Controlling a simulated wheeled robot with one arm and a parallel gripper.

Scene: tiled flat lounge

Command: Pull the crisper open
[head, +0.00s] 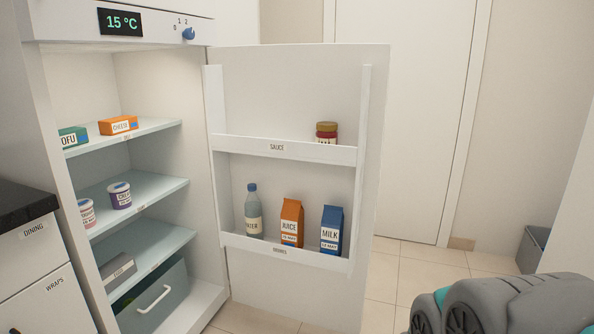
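The fridge (165,80) stands at the left with its door (295,90) swung wide open to the right. The crisper (172,288) is the grey-blue drawer at the bottom of the fridge, with a pale bar handle (154,299) across its front. A bit of green shows at the drawer's left end, behind its front. I cannot tell how far the drawer stands out. Part of my grey and teal arm (520,305) fills the lower right corner, well apart from the crisper. My gripper is not in view.
The door racks hold a sauce jar (326,133), a water bottle (252,212), a juice carton (291,222) and a milk carton (331,229). A counter with drawers (45,300) adjoins the fridge at left. Tiled floor (415,270) is clear right of the door; a grey bin (533,247) stands beyond.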

